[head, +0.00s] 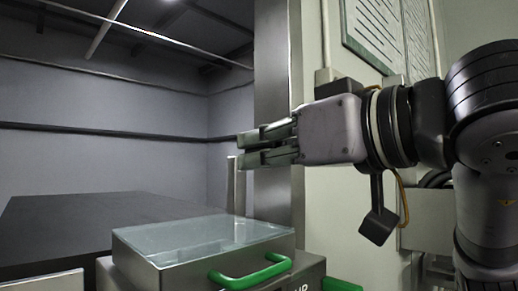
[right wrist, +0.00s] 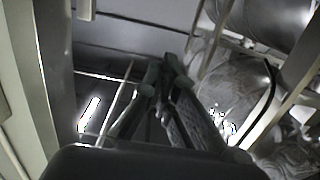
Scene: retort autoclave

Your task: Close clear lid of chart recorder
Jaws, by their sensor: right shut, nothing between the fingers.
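The chart recorder (head: 150,276) is a grey metal box at the bottom centre of the head view. Its clear lid (head: 195,240) lies about level over the top, with no clear gap at the front edge. A green handle (head: 250,272) is on the front side. My right gripper (head: 240,150) is above and behind the lid in the picture, pointing left, apart from it, shut and empty. Its fingers also show in the right wrist view (right wrist: 165,80), close together with nothing between them. The recorder cannot be made out in that view. My left gripper is out of view.
A dark flat surface (head: 75,225) is at the left. A metal column (head: 272,90) and a pale cabinet wall (head: 345,210) stand behind my right arm. The right wrist view shows rails and a large shiny rounded metal body (right wrist: 220,90). Open space lies left of the gripper.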

